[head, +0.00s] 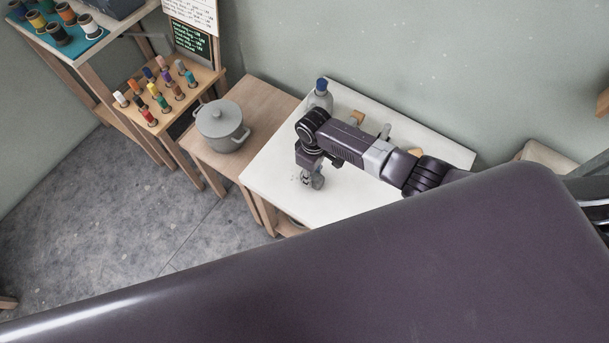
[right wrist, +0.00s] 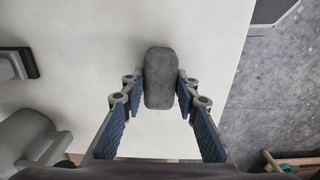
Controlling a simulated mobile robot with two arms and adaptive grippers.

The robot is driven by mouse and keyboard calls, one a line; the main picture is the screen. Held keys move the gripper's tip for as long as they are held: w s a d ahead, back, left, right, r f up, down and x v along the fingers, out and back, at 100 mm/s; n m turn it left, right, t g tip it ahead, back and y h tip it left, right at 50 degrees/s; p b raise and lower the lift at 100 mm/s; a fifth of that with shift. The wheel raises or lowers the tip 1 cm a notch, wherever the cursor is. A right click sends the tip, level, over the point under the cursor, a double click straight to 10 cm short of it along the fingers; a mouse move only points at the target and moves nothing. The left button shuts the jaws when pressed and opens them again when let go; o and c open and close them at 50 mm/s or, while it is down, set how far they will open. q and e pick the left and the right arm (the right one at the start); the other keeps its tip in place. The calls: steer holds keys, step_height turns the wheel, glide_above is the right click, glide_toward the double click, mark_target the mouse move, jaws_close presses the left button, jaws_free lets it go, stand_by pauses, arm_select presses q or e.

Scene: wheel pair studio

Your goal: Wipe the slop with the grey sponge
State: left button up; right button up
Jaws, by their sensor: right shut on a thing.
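The grey sponge (right wrist: 158,78) is a dark grey rounded block between the two blue-padded fingers of my right gripper in the right wrist view. My right gripper (head: 312,182) is shut on it, low over the left part of the white tabletop (head: 265,178) in the head view. There the sponge cannot be told apart from the fingers. Whether it touches the table is unclear. A few faint small marks (head: 296,180) show on the white top just left of the gripper; I cannot tell if they are the slop. My left gripper is out of view.
A bottle with a blue cap (head: 320,96) stands at the table's back left corner. Small items lie behind my right arm. A grey pot (head: 222,124) sits on the wooden table to the left. A rack of spools (head: 160,92) stands beyond it. The white top's front left is clear.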

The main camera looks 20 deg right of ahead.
steer(key=shift+r, duration=0.1)
steer(key=shift+w+a+b, duration=0.25)
steer(key=shift+w+b, duration=0.05)
steer(key=shift+b, duration=0.15)
steer(key=shift+w+a+f+b, duration=0.15)
steer(key=shift+w+a+b, duration=0.3)
steer(key=shift+w+b, duration=0.1)
steer(key=shift+w+a+f+b, duration=0.15)
steer(key=shift+w+a+b, duration=0.25)
steer(key=shift+w+b, duration=0.15)
steer(key=shift+w+a, duration=0.25)
steer(key=shift+w, duration=0.05)
steer(key=shift+w+a+r, duration=0.1)
steer(key=shift+w+a+b, duration=0.3)
steer(key=shift+b, duration=0.25)
steer(key=shift+w+a+r, duration=0.1)
steer(key=shift+w, duration=0.1)
